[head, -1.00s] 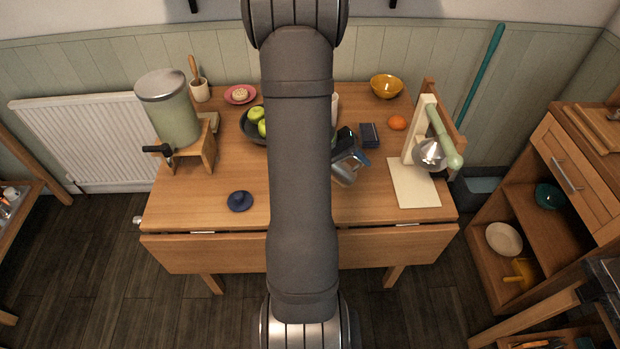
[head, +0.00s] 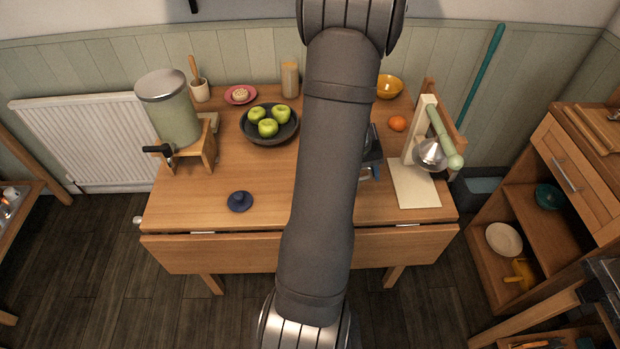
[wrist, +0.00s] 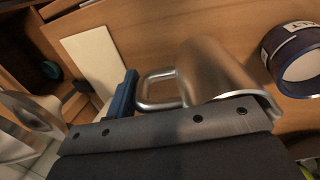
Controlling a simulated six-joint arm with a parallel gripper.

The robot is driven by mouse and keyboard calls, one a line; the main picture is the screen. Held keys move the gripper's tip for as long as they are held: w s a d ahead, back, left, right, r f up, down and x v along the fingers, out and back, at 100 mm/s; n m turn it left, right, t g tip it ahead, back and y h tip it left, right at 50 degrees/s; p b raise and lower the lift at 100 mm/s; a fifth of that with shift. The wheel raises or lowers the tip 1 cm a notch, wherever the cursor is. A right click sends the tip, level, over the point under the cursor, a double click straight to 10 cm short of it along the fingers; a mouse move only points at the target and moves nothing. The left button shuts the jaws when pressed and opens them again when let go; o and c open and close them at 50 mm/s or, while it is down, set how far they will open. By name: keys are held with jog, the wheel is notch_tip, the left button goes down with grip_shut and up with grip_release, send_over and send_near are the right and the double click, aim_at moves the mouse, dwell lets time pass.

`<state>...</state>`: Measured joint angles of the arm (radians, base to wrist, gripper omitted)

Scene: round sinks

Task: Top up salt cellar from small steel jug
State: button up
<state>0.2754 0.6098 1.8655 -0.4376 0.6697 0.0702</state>
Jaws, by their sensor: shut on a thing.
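The small steel jug (wrist: 215,72) is in the middle of the wrist view, its looped handle toward the left. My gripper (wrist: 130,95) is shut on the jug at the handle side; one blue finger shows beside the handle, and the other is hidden. A dark blue round pot with a white label, apparently the salt cellar (wrist: 274,42), stands at the right of the wrist view, apart from the jug. In the head view my gripper (head: 371,160) is partly visible right of my arm, which hides most of the jug and the pot. A blue knobbed lid (head: 239,201) lies on the table.
A cream stand with a green lever (head: 425,150) is close right of my gripper, with an orange (head: 397,123) behind. A bowl (head: 285,136) of green apples (head: 268,127) and a green dispenser (head: 172,115) stand left. The table's front left is mostly clear.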

jog(key=shift+s+d+f+y, duration=0.1)
jog(key=shift+d+f+y, duration=0.35)
jog(key=shift+f+y, duration=0.25)
jog(key=shift+d+f+y, duration=0.4)
jog(key=shift+f+y, duration=0.05)
jog(key=shift+y, duration=0.35)
